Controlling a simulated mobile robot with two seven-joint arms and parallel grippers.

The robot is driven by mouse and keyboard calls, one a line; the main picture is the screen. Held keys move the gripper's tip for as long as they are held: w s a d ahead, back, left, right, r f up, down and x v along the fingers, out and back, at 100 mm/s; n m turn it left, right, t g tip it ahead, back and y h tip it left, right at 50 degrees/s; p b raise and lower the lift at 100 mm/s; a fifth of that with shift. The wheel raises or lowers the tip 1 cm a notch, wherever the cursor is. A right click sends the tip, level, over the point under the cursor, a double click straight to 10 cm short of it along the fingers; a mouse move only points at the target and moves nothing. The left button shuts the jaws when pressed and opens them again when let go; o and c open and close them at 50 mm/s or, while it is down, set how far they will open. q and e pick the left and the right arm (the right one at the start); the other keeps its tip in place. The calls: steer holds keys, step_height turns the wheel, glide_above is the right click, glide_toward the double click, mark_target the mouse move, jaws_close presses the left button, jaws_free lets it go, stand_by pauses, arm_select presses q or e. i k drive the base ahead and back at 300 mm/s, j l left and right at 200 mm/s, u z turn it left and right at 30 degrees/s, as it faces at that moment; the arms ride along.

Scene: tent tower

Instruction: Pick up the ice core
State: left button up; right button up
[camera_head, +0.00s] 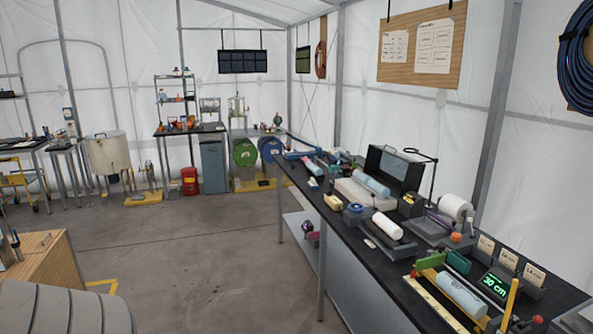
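Several cylinders on the long black workbench (345,235) at the right could be the ice core; I cannot tell for sure which one is. A white cylinder (388,226) lies on a dark stand at mid-bench. Another pale blue cylinder (372,184) lies farther back, in front of an open black case. Neither of my grippers is in view.
The display (494,286) stands by the front cylinder, with a white roll (455,207) behind. A wooden crate (47,262) is at the lower left. Green and blue drums (244,152) stand at the back. The grey floor (200,260) left of the bench is open.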

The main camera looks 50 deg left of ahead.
mark_target(311, 166)
steer(key=u, duration=1.6)
steer(key=z, duration=2.8)
steer(key=u, duration=2.8)
steer(key=i+j+u, duration=0.15)
steer(key=i, duration=0.15)
